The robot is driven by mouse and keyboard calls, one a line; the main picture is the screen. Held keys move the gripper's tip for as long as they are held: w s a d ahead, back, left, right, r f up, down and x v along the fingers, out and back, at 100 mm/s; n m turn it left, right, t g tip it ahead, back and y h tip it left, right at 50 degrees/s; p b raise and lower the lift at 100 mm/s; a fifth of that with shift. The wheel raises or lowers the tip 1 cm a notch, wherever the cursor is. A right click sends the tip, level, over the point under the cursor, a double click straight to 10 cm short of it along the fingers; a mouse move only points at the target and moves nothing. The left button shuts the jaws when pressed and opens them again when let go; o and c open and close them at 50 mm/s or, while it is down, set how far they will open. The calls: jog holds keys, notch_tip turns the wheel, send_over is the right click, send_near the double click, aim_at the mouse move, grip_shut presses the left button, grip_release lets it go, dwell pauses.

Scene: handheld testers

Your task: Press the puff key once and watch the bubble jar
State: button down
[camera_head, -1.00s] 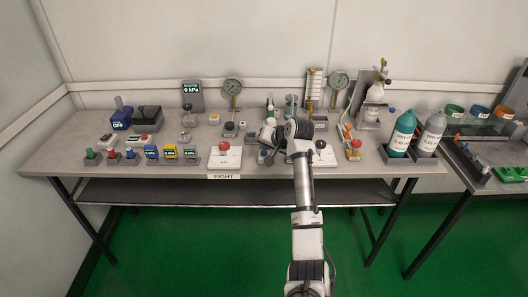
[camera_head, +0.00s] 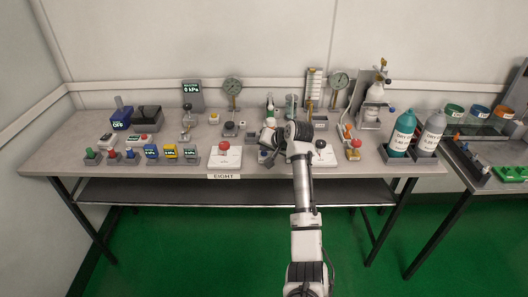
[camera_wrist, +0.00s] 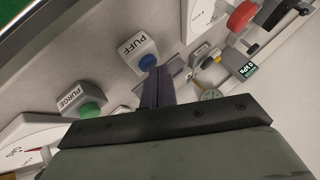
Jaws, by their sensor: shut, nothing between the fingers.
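The puff key is a blue button (camera_wrist: 147,62) on a grey block with a white PUFF label (camera_wrist: 134,42), upper middle in the wrist view. My gripper (camera_wrist: 153,74) is shut and empty, its dark fingertips right at the edge of the blue button. I cannot tell whether they touch or press it. In the head view my arm hides most of this spot, and my fingers are not clear there. A clear jar (camera_head: 291,103) stands behind my wrist and may be the bubble jar; bubbles are too small to make out.
A green PURGE button (camera_wrist: 89,110) sits beside the puff key. A white base with a red knob (camera_head: 224,157) stands to the left of my wrist, and another white base (camera_head: 324,156) to the right.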

dwell(0.4)
jog(key=shift+r+p, duration=0.8)
jog(key=shift+p, duration=0.15)
notch_tip(320, 180, up, 5)
jog(key=p, duration=0.4)
dwell(0.4)
